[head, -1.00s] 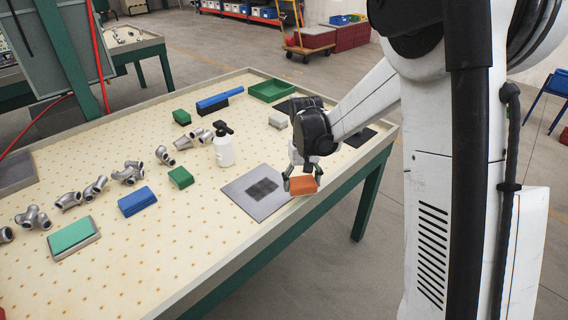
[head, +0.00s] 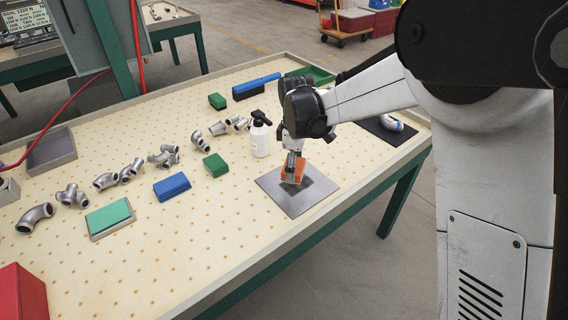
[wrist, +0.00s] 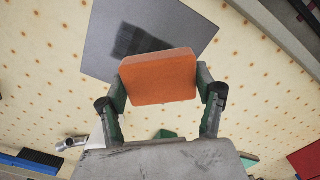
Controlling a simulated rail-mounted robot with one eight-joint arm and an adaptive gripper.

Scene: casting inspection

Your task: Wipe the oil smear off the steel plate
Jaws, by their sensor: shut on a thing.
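The steel plate (head: 297,207) lies flat on the pegboard-like table top near its front edge. A dark oil smear (head: 319,187) marks its middle; the smear also shows in the wrist view (wrist: 137,40). My gripper (head: 293,168) is shut on an orange block-like pad (wrist: 160,77), held between both fingers. In the head view the orange pad (head: 298,170) is tilted over the plate beside the smear. I cannot tell whether it touches the plate.
A white spray bottle (head: 260,139) stands just behind the plate. Green block (head: 215,165) and blue block (head: 172,187) lie to the left, with several metal pipe fittings (head: 131,172). A green-topped pad (head: 109,217) lies further left. The table front is clear.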

